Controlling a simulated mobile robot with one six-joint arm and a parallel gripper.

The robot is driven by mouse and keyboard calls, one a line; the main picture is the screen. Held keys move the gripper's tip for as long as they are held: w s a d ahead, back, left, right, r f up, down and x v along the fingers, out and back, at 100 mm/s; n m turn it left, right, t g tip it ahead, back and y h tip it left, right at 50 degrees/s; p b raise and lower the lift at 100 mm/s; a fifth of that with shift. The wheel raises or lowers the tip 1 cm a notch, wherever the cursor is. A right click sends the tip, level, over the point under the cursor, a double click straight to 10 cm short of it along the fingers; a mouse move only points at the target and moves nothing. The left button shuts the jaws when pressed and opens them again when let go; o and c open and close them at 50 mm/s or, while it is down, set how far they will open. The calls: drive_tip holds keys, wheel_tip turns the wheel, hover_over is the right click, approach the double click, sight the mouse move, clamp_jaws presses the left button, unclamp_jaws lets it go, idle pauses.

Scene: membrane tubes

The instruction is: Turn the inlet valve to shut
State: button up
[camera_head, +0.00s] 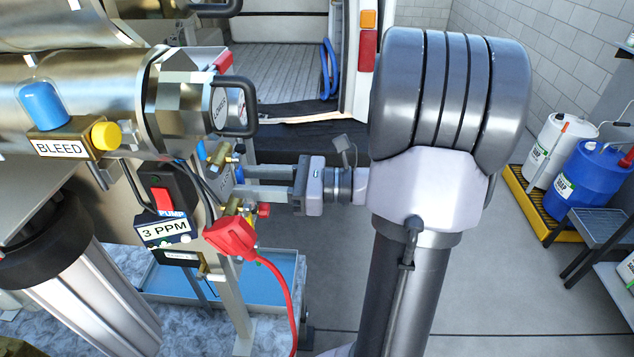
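My gripper (243,182) reaches in from the right, its two grey fingers pointing left at the side of the steel unit. A gap shows between the fingers. Their tips are beside a small blue plate or label and brass fittings (226,158), and I cannot see whether anything is between them. No readable inlet label shows, so I cannot tell which fitting is the inlet valve. A blue part (202,150) is just left of the brass fittings. A small red knob (264,210) is just below the fingers.
A yellow knob (105,136) is beside the BLEED label (62,148). The red pump switch (163,199), a 3 PPM display (167,230) and a red plug (230,236) with its cable are near the fingers. A black handle (237,131) juts out above.

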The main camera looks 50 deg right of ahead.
drive_tip(key=b+v, duration=0.1)
drive_tip(key=v, duration=1.4)
